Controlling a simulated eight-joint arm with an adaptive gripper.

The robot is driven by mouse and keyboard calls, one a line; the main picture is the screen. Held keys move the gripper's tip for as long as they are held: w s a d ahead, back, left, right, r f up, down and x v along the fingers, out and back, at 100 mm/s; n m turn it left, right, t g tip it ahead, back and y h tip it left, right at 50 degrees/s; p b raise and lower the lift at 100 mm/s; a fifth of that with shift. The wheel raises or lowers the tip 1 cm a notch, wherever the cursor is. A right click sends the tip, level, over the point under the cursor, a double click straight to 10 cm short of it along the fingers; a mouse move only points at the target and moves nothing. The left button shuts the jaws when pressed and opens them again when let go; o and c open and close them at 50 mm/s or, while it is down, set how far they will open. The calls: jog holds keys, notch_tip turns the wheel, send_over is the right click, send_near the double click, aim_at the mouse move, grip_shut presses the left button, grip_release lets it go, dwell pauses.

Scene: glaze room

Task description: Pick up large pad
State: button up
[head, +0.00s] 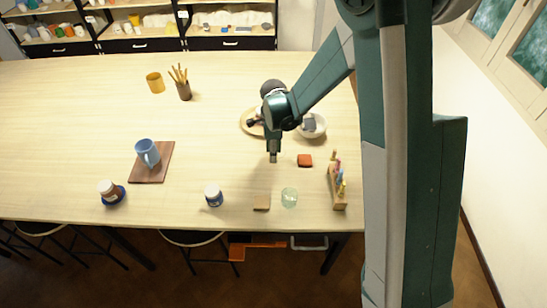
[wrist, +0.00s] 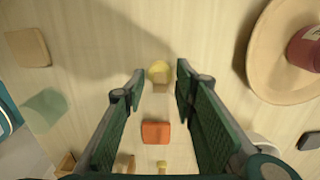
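Two flat blocks could be the pad. A tan one (head: 262,203) lies near the table's front edge and shows at the upper left of the wrist view (wrist: 28,47), where it looks the larger. An orange-red one (head: 304,160) lies right of my gripper and shows low between the fingers in the wrist view (wrist: 155,132). My gripper (head: 273,157) points down above the table, left of the orange-red block. Its fingers are apart in the wrist view (wrist: 161,84). A small round yellow thing (wrist: 160,70) shows between the tips, with gaps at both sides.
A wooden rack with tools (head: 338,190) is at the right. A plate (head: 247,121) and a white bowl (head: 318,133) are behind my gripper. A jar (head: 213,196) stands left of the tan block.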

dwell(0.3)
jog(key=c, duration=0.9)
jog(key=shift+o, duration=0.2)
jog(key=shift+r, duration=0.1)
jog(key=shift+r, duration=4.9)
